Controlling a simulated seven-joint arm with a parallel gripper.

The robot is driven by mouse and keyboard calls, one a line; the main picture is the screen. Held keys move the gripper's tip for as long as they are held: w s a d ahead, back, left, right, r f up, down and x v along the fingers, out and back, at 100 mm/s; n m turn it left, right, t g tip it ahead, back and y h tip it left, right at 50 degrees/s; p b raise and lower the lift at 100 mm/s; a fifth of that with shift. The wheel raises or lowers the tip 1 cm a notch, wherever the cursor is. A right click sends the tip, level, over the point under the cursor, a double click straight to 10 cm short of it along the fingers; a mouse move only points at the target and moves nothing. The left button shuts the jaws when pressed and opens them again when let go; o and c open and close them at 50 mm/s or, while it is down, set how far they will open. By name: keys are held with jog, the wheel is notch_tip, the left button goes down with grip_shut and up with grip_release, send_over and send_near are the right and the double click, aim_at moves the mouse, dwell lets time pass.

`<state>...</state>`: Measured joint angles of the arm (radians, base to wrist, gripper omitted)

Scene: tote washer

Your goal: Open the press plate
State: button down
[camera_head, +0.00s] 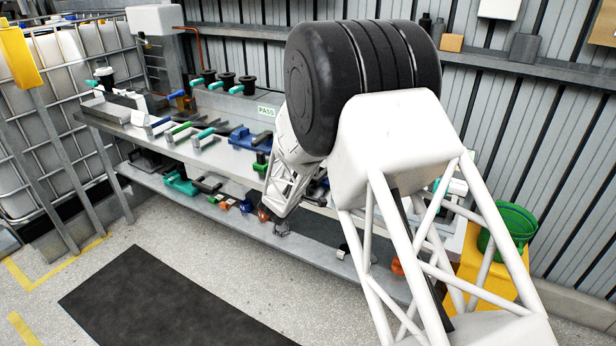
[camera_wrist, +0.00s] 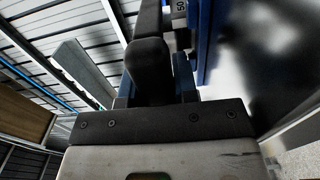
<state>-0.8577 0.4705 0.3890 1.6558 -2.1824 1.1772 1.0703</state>
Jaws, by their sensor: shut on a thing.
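In the wrist view my gripper (camera_wrist: 155,98) is shut on a black rounded handle (camera_wrist: 150,62) that stands up in the middle of the picture. Blue metal parts (camera_wrist: 203,38) of a device are just right of the handle, with a small label reading "50" beside them. I cannot tell which part is the press plate. In the head view a blue device (camera_head: 250,140) sits on the upper bench top, close left of my arm. My arm hides the bench behind it, and my fingertips cannot be made out there.
A grey bench (camera_head: 190,152) holds several coloured clamps, and its lower shelf (camera_head: 240,222) holds more. A green bucket (camera_head: 516,222) stands on a yellow stand at right. A caged white tank (camera_head: 50,85) is at left. Open floor with a dark mat (camera_head: 165,300) lies in front.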

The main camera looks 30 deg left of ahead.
jog(key=shift+r, duration=0.15)
jog(key=shift+w+r+g, duration=0.15)
jog(key=shift+r+g, duration=0.5)
jog(key=shift+r, duration=0.5)
jog(key=shift+w+r+g, duration=0.15)
jog(key=shift+r+g, duration=0.5)
jog(key=shift+r, duration=0.45)
jog(key=shift+w+r+g, duration=3.1)
jog(key=shift+w+r, duration=1.25)
jog(key=shift+r, duration=1.35)
jog(key=w+r+g, duration=0.2)
jog(key=w+g, duration=0.4)
jog(key=w, duration=0.5)
jog(key=shift+w+r, duration=0.15)
jog(key=shift+w, duration=0.25)
